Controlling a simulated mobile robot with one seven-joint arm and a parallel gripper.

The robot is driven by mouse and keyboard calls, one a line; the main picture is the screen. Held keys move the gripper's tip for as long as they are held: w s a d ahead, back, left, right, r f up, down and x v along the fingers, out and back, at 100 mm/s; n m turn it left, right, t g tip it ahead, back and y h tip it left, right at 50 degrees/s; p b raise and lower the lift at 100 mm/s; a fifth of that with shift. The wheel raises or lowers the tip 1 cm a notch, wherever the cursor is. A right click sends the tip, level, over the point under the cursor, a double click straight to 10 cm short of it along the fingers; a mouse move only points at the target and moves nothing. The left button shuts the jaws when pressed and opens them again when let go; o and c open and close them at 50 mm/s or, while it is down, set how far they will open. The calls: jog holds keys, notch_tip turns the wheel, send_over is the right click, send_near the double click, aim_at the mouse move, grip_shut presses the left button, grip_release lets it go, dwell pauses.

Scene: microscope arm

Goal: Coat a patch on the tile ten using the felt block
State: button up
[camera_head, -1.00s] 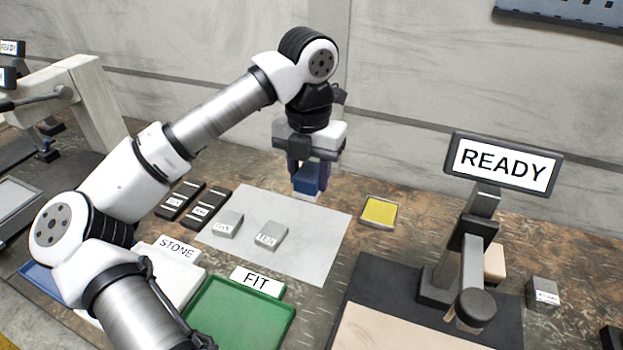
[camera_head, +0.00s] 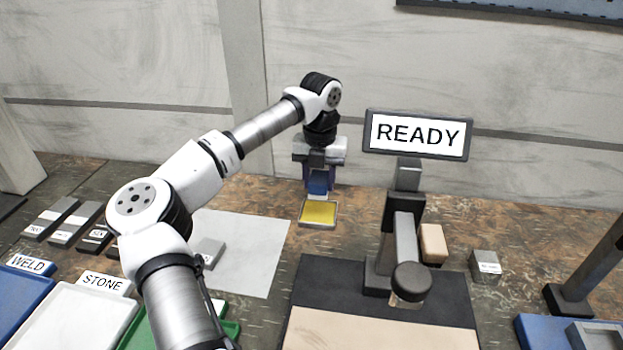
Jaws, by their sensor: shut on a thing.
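My gripper (camera_head: 319,180) is shut on the felt block (camera_head: 318,185), a blue block whose lower part is hard to see here. It is at the far edge of a small tray with a yellow pad (camera_head: 318,212). I cannot tell whether the block touches the pad. A grey tile (camera_head: 209,252) lies on the white sheet (camera_head: 255,250), partly behind my arm. Its label is too small to read, so I cannot tell whether it is tile ten. A second grey tile seen earlier on the sheet is hidden now.
A stand with a READY sign (camera_head: 418,134) rises right of the pad, on a dark mat (camera_head: 455,300). A tan block (camera_head: 433,243) and a small grey block (camera_head: 485,266) lie beyond it. Labelled WELD (camera_head: 28,263) and STONE (camera_head: 103,283) trays are at left.

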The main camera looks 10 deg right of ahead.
jog(key=shift+f+b, duration=1.55)
jog(key=shift+f, duration=1.15)
jog(key=shift+f+b, duration=0.35)
jog(key=shift+f, duration=0.25)
jog(key=shift+r+p, duration=2.2)
jog(key=shift+r, duration=1.4)
jog(key=shift+f, duration=0.1)
